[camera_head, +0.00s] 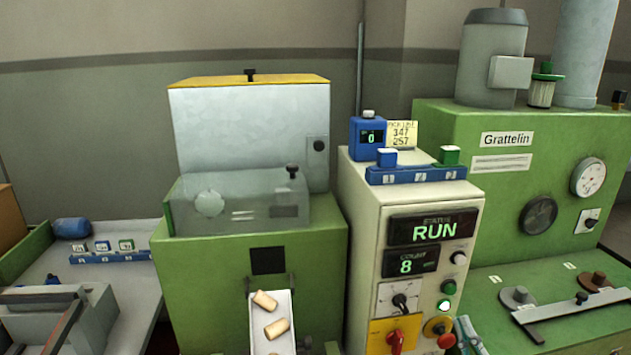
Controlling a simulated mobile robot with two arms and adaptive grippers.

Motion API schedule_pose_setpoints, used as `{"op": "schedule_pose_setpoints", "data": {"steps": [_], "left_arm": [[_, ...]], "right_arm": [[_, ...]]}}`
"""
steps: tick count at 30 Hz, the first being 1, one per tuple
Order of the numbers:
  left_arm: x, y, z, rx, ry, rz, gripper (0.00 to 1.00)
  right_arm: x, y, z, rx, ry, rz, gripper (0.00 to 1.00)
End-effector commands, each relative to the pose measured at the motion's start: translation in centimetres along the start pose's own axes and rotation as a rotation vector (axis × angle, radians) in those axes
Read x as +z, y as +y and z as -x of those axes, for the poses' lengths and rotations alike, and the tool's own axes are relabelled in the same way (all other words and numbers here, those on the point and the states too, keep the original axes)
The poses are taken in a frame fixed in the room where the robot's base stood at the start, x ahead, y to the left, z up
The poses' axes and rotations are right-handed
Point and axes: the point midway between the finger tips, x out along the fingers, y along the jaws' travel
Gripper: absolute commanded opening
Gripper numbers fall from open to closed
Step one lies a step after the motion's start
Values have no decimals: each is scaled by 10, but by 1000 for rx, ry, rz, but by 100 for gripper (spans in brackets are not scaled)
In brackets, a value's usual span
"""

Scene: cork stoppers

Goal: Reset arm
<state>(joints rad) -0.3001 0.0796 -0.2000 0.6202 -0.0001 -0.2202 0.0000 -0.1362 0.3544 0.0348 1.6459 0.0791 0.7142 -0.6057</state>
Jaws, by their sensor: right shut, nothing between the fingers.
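My right gripper (466,334) shows only in part at the bottom edge, right of the control cabinet's lower knobs. It is shut and appears empty. My left gripper is not in view. Cork stoppers (276,328) lie on the white chute (257,335) at the front of the green machine (208,292). The control cabinet (368,230) shows RUN and a count of 8, and a green button on it is lit.
A larger green machine (450,150) labelled Grattelin stands at right, with a bench top in front holding a metal bar (570,306). A side table (125,280) at left carries a blue rack (108,257) and a grey box-like fixture (95,320).

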Motion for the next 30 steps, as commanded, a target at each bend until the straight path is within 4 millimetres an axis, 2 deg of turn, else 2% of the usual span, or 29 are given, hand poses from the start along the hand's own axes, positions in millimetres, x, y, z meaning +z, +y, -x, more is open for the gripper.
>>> {"op": "schedule_pose_setpoints", "data": {"steps": [5,9,13,18,24,30], "left_arm": [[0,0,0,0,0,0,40],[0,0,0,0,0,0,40],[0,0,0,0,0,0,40],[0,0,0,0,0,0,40],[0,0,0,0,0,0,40],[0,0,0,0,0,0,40]], "right_arm": [[4,-59,22,-231,-313,-190,0],[-2,-101,63,-408,-609,-337,0],[-18,-125,115,-549,-897,-452,0],[-45,-133,178,-670,-1205,-543,0],[-74,-127,226,-745,-1441,-591,0],[-102,-115,264,-796,-1630,-616,0]]}}
